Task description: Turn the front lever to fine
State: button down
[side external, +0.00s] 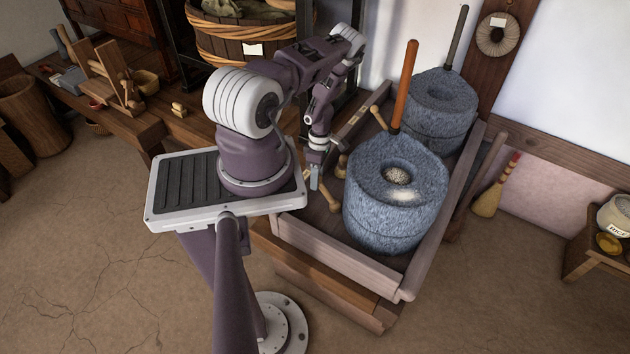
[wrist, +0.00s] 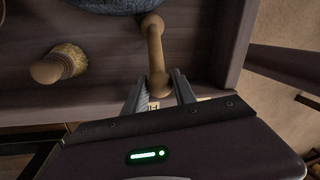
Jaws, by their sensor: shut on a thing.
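The front lever is a wooden bar with rounded ends (side external: 330,198), low beside the front stone quern (side external: 390,220). In the wrist view the lever (wrist: 155,50) runs from the quern's edge to between my fingers. My gripper (side external: 315,184) is down inside the wooden tray, left of the front quern. In the wrist view my gripper (wrist: 159,88) is shut on the lever's near knob, one finger on each side. A small pale label (wrist: 153,105) lies by the knob, partly hidden, and only an "H"-like mark shows. The lever's setting cannot be read.
A brush-like wooden thing (wrist: 60,65) stands left of the lever. A second lever (side external: 378,118) is by the rear quern (side external: 440,105). An orange handle (side external: 405,85) rises from the front quern. The wooden tray wall (side external: 340,255) borders the front.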

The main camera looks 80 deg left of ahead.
jog(key=shift+w+a+m, duration=0.25)
jog(key=shift+m, duration=0.15)
jog(key=c, duration=1)
grip_release()
jog(key=shift+c, duration=0.2)
notch_tip(320, 180, up, 7)
jog(key=a, duration=0.1)
jog(key=shift+w, duration=0.4)
